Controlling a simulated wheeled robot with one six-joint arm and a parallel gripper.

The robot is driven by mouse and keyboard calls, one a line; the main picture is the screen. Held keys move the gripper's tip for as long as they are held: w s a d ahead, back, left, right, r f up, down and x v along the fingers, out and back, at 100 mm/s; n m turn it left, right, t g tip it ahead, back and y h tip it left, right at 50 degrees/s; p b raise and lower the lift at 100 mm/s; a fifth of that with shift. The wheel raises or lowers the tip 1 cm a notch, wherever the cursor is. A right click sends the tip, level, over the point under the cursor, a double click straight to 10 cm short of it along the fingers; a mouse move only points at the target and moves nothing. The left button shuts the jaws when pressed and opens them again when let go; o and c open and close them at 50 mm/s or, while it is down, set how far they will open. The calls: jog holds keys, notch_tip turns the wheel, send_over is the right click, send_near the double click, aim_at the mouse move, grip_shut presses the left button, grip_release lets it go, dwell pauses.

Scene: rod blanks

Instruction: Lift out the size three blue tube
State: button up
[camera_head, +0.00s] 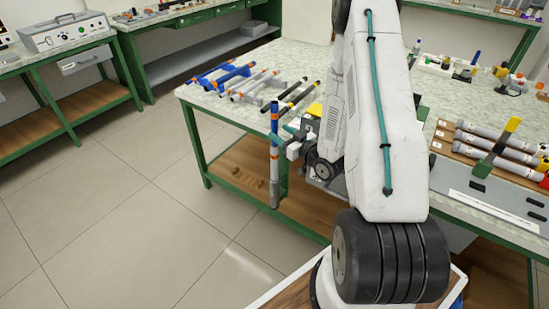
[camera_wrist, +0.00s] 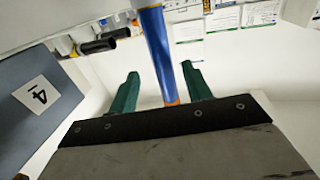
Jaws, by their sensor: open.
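A tube (camera_head: 275,165) with a blue upper part, orange bands and a pale grey lower part stands upright at the front edge of the table, just left of my gripper (camera_head: 290,138). In the wrist view a blue tube (camera_wrist: 157,48) with an orange band runs between the two green fingers of my gripper (camera_wrist: 160,72). The fingers stand apart, with a clear gap on the tube's left and the right finger closer to it. I see no size mark on the tube. My arm hides part of the table behind the gripper.
Several blue, grey and black tubes lie on a rack (camera_head: 240,82) at the table's left. A plate marked 4 (camera_wrist: 38,95) is at left in the wrist view. Grey tubes lie in a wooden holder (camera_head: 462,152) at right. The floor at left is clear.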

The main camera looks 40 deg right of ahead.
jog(key=w, duration=0.2)
jog(key=w+a, duration=0.1)
jog(key=w, duration=0.2)
jog(key=shift+w+a, duration=0.1)
jog(key=shift+w, duration=0.05)
jog(key=c, duration=0.9)
jog(key=shift+o, duration=0.2)
jog(key=shift+r, duration=0.1)
notch_tip(320, 180, up, 28)
jog(key=shift+f, duration=0.1)
